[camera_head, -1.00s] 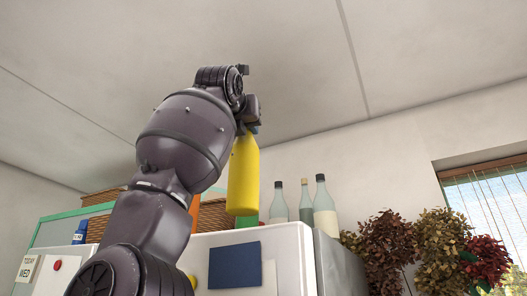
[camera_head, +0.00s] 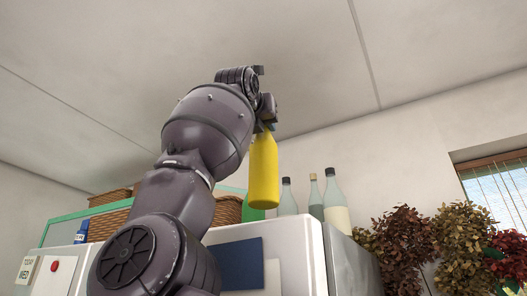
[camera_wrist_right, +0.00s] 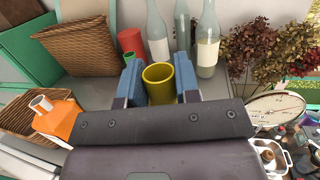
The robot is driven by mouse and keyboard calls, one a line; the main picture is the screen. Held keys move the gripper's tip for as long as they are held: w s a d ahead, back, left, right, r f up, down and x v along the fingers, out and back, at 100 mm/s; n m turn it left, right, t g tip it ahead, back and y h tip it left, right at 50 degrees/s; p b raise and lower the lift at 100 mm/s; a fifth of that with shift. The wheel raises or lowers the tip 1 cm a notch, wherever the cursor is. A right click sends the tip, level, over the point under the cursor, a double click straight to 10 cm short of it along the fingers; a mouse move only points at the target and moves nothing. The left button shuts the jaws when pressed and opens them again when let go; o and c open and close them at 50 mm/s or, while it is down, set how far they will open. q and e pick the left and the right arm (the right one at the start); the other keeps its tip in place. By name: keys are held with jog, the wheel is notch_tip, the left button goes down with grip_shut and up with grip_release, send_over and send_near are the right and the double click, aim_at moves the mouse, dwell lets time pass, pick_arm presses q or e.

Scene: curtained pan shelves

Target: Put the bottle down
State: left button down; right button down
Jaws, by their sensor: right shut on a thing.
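My left gripper is not in view.
Several glass bottles (camera_head: 315,196) stand at the right, also close behind the fingers in the wrist view (camera_wrist_right: 182,35). A red cylinder (camera_wrist_right: 131,42), wicker baskets (camera_wrist_right: 78,45) and an orange container (camera_wrist_right: 58,118) stand to the left. Dried plants (camera_head: 405,240) are at the right. Some grey top (camera_wrist_right: 90,88) is bare.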

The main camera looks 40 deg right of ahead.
aim_at(260, 138)
jog(key=shift+s+a+f+b, duration=0.1)
jog(key=shift+f+b, duration=0.95)
jog(key=shift+f, duration=0.1)
notch_tip(260, 138, down, 3)
jog(key=shift+r+b, duration=0.15)
jog(key=shift+b, duration=1)
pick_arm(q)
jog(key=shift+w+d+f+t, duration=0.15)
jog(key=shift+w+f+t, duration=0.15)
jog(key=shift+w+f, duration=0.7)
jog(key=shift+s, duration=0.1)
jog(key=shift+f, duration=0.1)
